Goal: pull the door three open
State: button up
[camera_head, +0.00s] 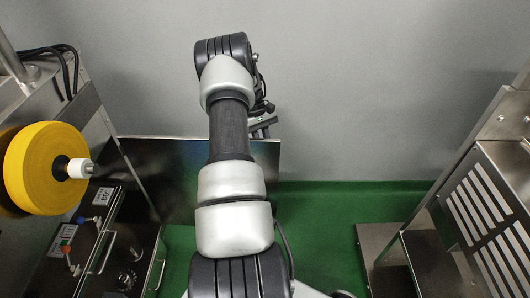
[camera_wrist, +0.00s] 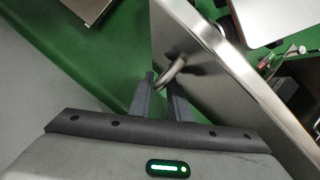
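A dark metal door panel (camera_head: 190,165) stands out to the right from the machine at the left in the head view, swung open. I cannot read which number it has. In the wrist view the door (camera_wrist: 205,85) slants across the right half, with a bright metal edge. Its curved metal handle (camera_wrist: 174,71) sticks out toward my gripper (camera_wrist: 161,82). The two dark fingers are at the handle, with its lower end between the tips and a narrow gap showing. How firmly they hold it cannot be told. In the head view my arm hides most of the gripper.
A machine (camera_head: 105,225) with pull handles and knobs stands at the left, below a yellow roll (camera_head: 40,167). A slotted metal cabinet (camera_head: 485,205) stands at the right. Green floor (camera_head: 320,230) lies clear between them, and a grey wall (camera_head: 370,90) closes the back.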

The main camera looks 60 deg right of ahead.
jog(key=shift+d+r, duration=0.1)
jog(key=shift+r, duration=0.35)
jog(key=p+v, duration=0.4)
jog(key=v, duration=1.2)
jog(key=shift+w+r, duration=0.2)
jog(key=shift+w, duration=0.1)
